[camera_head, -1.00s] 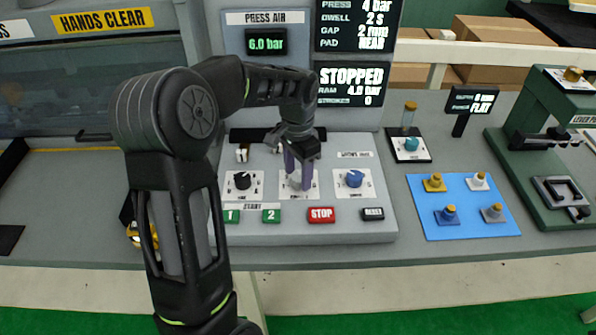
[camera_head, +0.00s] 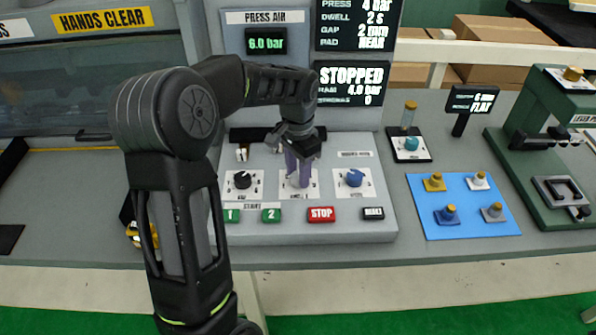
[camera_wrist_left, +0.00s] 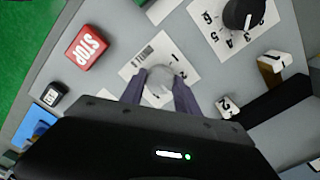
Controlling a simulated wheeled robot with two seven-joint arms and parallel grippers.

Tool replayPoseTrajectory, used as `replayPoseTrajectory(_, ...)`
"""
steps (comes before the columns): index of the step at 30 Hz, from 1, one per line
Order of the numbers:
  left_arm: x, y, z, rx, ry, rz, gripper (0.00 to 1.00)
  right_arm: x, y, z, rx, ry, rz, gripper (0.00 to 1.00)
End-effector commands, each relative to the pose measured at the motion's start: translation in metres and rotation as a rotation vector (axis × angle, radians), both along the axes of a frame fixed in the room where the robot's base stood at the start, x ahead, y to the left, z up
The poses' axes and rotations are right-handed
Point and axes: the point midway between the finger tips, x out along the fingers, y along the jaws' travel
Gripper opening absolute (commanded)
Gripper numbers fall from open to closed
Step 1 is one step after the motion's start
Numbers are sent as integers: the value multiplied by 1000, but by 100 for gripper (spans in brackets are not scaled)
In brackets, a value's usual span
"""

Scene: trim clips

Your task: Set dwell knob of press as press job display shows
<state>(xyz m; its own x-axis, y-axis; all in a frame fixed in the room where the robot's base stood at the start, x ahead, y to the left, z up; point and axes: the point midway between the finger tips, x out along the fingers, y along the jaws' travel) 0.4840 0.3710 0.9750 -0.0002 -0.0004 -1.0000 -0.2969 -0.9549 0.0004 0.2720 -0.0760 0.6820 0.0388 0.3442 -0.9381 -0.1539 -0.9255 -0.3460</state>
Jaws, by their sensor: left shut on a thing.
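The press panel (camera_head: 330,222) carries three knobs in a row: a black one (camera_head: 242,180) at left, a grey one in the middle and a blue one (camera_head: 355,178) at right. My left gripper (camera_head: 299,180) comes from above and is shut on the middle grey knob, which shows between the purple fingers in the left wrist view (camera_wrist_left: 160,82). The knob's pointer is mostly hidden by the fingers. The job display (camera_head: 357,24) reads 4 bar, dwell 2 s, gap 2 mm, pad near. My right gripper is not in view.
The status display (camera_head: 352,84) reads STOPPED. Green start buttons (camera_head: 271,215), a red STOP button (camera_head: 321,214) and a black button (camera_head: 373,213) sit just in front of the knobs. A blue mat (camera_head: 464,205) with several small knobbed pieces lies to the right.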

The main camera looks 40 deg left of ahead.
Motion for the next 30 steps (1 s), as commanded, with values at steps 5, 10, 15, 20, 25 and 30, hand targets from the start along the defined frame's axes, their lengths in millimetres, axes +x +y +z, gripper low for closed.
replayPoseTrajectory(5, 0, 0, 0, 0, -1, 68, 0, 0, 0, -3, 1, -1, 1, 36)
replayPoseTrajectory(10, 0, -1, 0, 0, -1, 178, 0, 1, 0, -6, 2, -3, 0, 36)
replayPoseTrajectory(15, 0, -1, 0, 1, -1, 319, 0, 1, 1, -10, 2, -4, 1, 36)
replayPoseTrajectory(20, 1, -1, 0, 1, -3, 464, 0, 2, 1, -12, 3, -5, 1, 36)
replayPoseTrajectory(25, 1, -2, 1, 0, -3, 611, 0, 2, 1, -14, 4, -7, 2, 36)
replayPoseTrajectory(30, 1, -1, 1, 0, -3, 728, 0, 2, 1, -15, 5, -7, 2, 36)
